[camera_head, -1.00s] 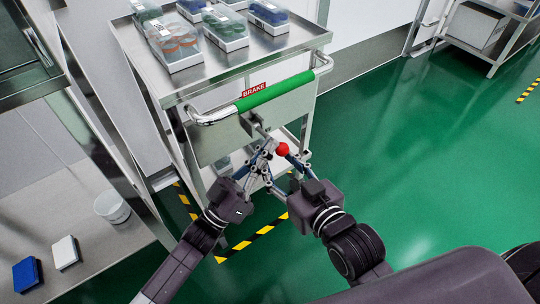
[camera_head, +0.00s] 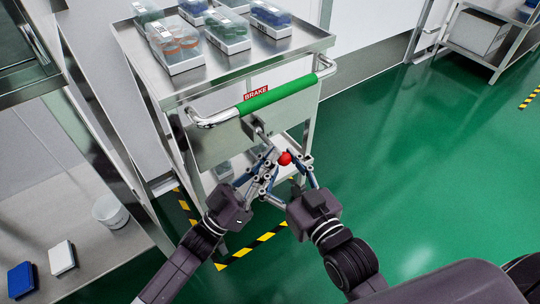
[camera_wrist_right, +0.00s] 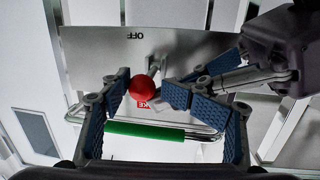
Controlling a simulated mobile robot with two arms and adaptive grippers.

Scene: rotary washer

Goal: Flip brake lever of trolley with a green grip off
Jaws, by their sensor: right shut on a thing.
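The trolley (camera_head: 215,147) stands ahead, with a green grip (camera_head: 280,95) on its chrome handle and a red BRAKE label (camera_head: 256,93). Below the grip, the brake lever ends in a red ball knob (camera_head: 285,158). The knob (camera_wrist_right: 139,87) also shows in the right wrist view, with an "OFF" marking on the panel behind it. My right gripper (camera_head: 294,166) is shut on the knob, one finger on each side. My left gripper (camera_head: 264,168) is close to the left of the knob; its fingers overlap the lever area, so its opening is unclear.
Clear boxes of bottles (camera_head: 228,35) stand on the trolley top. A bench (camera_head: 85,262) at left holds a white tub (camera_head: 110,211) and small blue and white boxes. Yellow-black floor tape (camera_head: 240,252) runs under the trolley. Green floor at right is open.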

